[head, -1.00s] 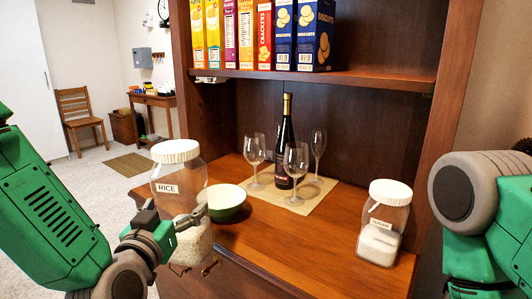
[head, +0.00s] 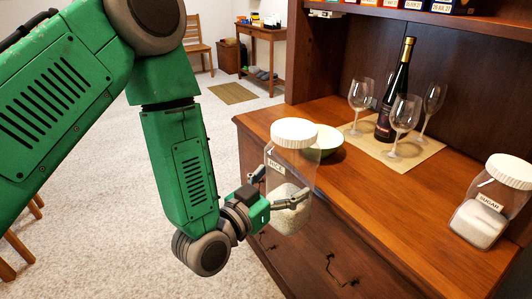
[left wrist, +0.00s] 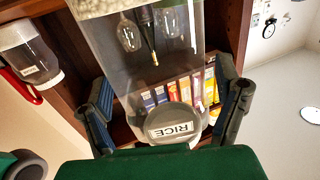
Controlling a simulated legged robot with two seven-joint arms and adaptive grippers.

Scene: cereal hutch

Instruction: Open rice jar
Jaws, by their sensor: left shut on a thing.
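The rice jar (head: 291,165) is clear, with a white ridged lid (head: 294,132) and a RICE label. Pale rice fills its lower part. It is upright, in front of the hutch counter's front edge, with its lower part against the view of the drawers. My left gripper (head: 280,186) is shut around the jar's middle, one finger on each side. In the left wrist view the jar (left wrist: 150,65) lies between the two fingers (left wrist: 163,108), its label upside down. The lid is on the jar. My right gripper is not in view.
A bowl (head: 329,141) stands behind the jar on the counter (head: 400,200). Wine glasses (head: 403,118) and a dark bottle (head: 394,95) stand on a mat farther back. A sugar jar (head: 485,212) is at the right. Open carpet lies left of the hutch.

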